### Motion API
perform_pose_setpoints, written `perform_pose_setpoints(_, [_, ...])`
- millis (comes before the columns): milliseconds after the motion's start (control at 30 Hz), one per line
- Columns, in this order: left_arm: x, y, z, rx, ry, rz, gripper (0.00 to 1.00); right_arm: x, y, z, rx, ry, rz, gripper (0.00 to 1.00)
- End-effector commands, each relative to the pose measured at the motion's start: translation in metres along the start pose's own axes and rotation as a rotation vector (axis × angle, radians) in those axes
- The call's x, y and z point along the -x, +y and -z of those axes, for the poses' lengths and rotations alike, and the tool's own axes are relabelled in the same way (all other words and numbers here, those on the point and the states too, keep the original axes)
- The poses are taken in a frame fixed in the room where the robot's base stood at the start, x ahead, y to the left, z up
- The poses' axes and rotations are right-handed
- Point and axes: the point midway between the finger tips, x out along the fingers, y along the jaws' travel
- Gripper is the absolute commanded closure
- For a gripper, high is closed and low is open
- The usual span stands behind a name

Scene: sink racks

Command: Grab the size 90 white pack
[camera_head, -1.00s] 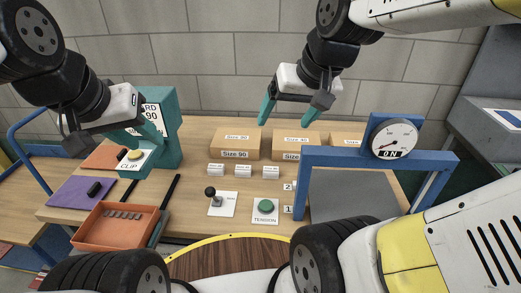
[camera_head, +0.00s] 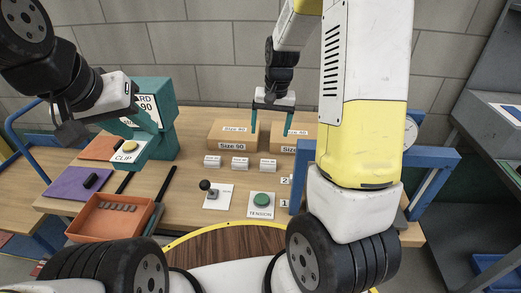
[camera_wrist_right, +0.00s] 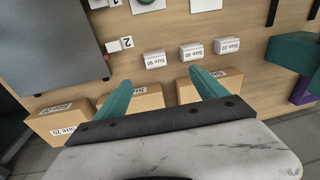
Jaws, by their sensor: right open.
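Three small white packs stand in a row on the wooden bench. The one whose small upside-down label seems to read Size 90 is at the left of the row in the right wrist view (camera_wrist_right: 155,60); in the head view this white pack (camera_head: 268,165) is rightmost. My right gripper (camera_head: 271,130) is open and empty, teal fingers pointing down, above and behind the packs near the cardboard boxes. Its fingertips (camera_wrist_right: 162,78) touch nothing visible. My left gripper (camera_head: 143,120) is beside the teal clip machine; its fingers blend with it, so its opening is unclear.
Cardboard boxes (camera_head: 232,133) stand behind the packs. A blue frame (camera_head: 303,170) is at right, partly hidden by my right arm. A lever (camera_head: 208,190) and tension button (camera_head: 262,200) lie in front. An orange tray (camera_head: 85,228) sits at left.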

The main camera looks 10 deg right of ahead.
Motion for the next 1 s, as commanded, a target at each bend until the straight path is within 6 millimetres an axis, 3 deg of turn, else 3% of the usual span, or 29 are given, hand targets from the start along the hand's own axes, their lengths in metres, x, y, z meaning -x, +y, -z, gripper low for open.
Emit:
perform_pose_setpoints(33, [0.0,0.0,0.0,0.0,0.0,0.0,0.64,-0.024,0.002,0.006,-0.011,-0.027,-0.024,0.18])
perform_pose_setpoints(100, [0.0,0.0,0.0,0.0,0.0,0.0,0.64,-0.05,0.005,0.012,-0.024,-0.05,-0.051,0.18])
perform_pose_setpoints(233, [0.0,0.0,0.0,0.0,0.0,0.0,0.64,-0.082,0.01,0.017,-0.04,-0.077,-0.085,0.18])
perform_pose_setpoints(1000, [0.0,0.0,0.0,0.0,0.0,0.0,0.64,-0.172,0.014,0.012,-0.048,-0.088,-0.1,0.18])
